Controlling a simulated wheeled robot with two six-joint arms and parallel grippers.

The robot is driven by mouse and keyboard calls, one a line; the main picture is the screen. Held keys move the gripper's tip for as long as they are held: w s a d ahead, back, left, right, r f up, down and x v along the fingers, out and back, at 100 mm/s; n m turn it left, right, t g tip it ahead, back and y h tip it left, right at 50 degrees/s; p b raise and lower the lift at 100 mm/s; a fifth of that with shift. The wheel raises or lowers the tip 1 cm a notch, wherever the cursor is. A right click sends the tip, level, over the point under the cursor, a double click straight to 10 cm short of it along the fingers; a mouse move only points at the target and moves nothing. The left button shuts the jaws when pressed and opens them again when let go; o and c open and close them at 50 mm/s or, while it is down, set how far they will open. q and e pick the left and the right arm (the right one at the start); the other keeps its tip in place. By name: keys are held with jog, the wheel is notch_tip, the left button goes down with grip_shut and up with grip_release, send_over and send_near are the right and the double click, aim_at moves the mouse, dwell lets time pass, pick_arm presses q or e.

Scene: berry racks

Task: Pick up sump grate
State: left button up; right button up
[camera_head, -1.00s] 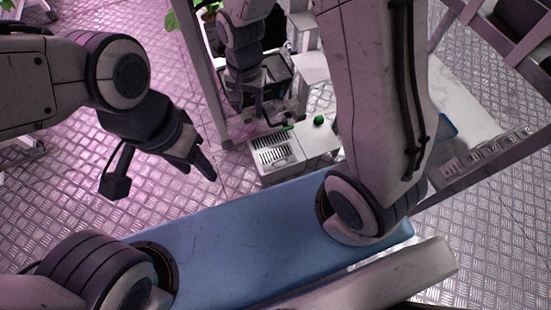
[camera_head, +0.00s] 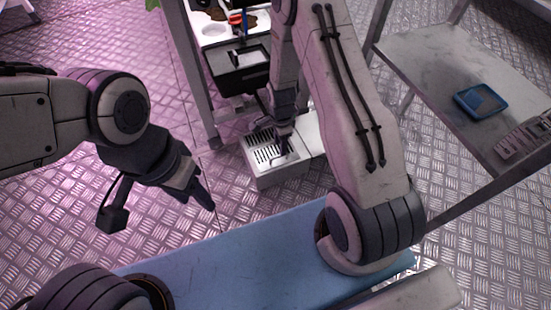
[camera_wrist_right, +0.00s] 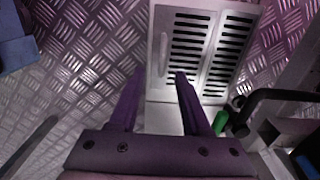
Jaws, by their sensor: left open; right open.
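The sump grate (camera_head: 262,147) is a pale slotted panel on top of a low light box on the floor. In the right wrist view two slotted panels lie side by side, the left one (camera_wrist_right: 186,48) with a raised handle-like bar at its left. My right gripper (camera_head: 283,150) is over the grate's right part in the head view and hides some of it. In the right wrist view my right gripper (camera_wrist_right: 158,76) is open and empty, its fingertips over the panel's near edge. My left gripper (camera_head: 205,198) is open and empty, left of the box.
A rack post (camera_head: 196,80) and a black bin (camera_head: 238,70) stand behind the box. A grey table (camera_head: 440,70) with a blue tray (camera_head: 481,102) is at right. A green object (camera_wrist_right: 220,122) and a black bar (camera_wrist_right: 270,96) lie close to my right finger.

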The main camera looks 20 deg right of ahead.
aim_at(279, 156)
notch_tip(279, 156, down, 3)
jog(key=shift+f+b, duration=0.2)
jog(key=shift+b, duration=0.55)
jog(key=f+b, duration=0.4)
jog(key=f, duration=0.1)
jog(key=shift+w+b, duration=0.2)
jog(key=shift+b, duration=0.1)
jog(key=shift+r, duration=0.1)
grip_shut()
dwell(0.4)
